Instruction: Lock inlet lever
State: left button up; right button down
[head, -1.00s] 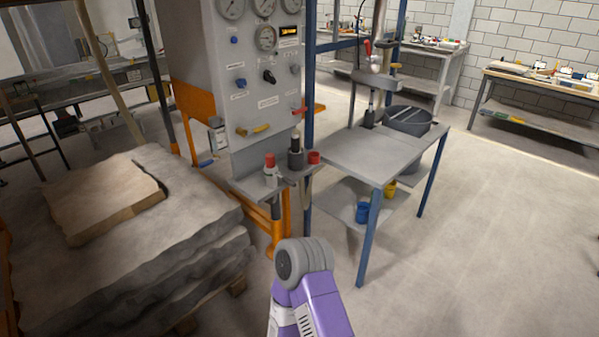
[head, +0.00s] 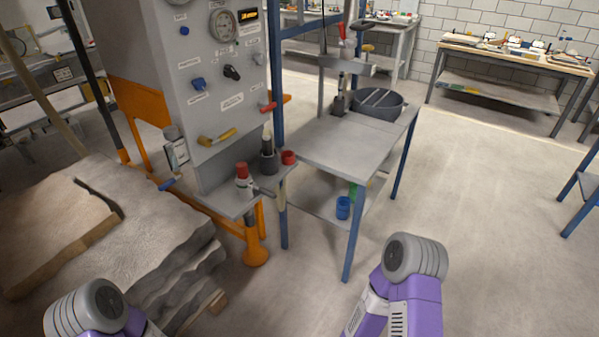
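A grey control panel (head: 190,50) stands left of centre in the head view. A yellow lever (head: 218,137) sticks out low on its front, lying roughly level with a slight tilt. A smaller red lever (head: 268,107) sits at the panel's right edge. A blue-handled lever (head: 170,184) shows at the panel's lower left. The labels are too small to read, so I cannot tell which one is the inlet lever. Both of my purple arms show at the bottom, but only as links with grey rounded joints. Neither gripper is in view, and nothing touches the levers.
A small shelf (head: 226,203) below the panel bears a red-capped bottle (head: 242,176) and a dark cylinder. Stacked stone slabs (head: 150,230) lie at left. A grey table with blue legs (head: 345,143) stands right of the panel.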

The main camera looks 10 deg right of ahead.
aim_at(265, 192)
jog(key=u, duration=0.15)
jog(key=i, duration=1.05)
jog(key=u, duration=0.6)
